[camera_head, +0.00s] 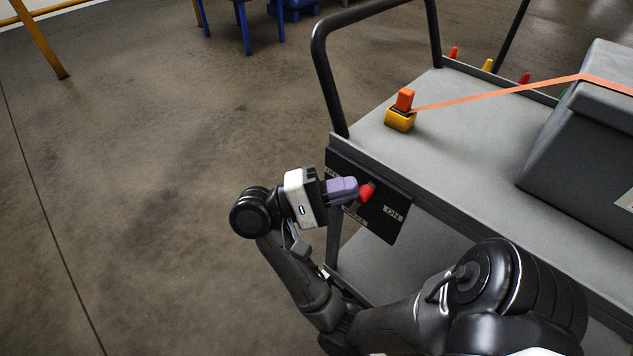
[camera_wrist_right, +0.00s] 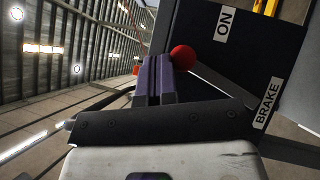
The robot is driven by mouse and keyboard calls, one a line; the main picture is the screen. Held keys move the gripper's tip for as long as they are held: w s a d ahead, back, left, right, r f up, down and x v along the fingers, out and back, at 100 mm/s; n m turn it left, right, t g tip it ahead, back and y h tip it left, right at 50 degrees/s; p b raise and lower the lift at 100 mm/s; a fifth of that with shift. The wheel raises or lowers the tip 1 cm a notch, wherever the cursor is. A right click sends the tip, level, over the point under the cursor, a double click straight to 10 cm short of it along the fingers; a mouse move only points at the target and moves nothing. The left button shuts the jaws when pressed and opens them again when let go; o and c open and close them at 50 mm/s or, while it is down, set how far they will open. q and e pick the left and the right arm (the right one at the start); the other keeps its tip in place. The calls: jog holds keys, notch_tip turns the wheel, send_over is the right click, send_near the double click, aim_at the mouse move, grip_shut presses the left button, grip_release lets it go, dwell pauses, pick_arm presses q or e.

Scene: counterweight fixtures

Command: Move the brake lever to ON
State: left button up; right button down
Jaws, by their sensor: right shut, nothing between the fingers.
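The brake lever's red ball knob (camera_head: 366,194) stands out from a black panel (camera_head: 387,229) on the side of the grey cart. The panel's ON label (camera_head: 393,213) is to the right of the knob; another label at the panel's left end is partly hidden. My right gripper (camera_head: 354,190) has its purple fingers shut and empty, with the tips right beside the knob on its left. In the right wrist view the knob (camera_wrist_right: 182,57) shows just right of the fingertips (camera_wrist_right: 158,70); I cannot tell whether they touch. My left gripper is not in view.
The cart top (camera_head: 465,130) carries a yellow block with an orange piece (camera_head: 401,110), an orange strap (camera_head: 500,93) and a large grey weight (camera_head: 590,135). A black handrail (camera_head: 325,75) rises at the cart's left end. The floor left of the cart is clear.

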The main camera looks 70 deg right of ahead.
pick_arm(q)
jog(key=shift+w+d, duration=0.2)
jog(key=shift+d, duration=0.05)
pick_arm(e)
jog(key=shift+s+a+f, duration=0.1)
jog(key=shift+s+a, duration=0.2)
jog(key=shift+s, duration=0.6)
jog(key=shift+s, duration=0.15)
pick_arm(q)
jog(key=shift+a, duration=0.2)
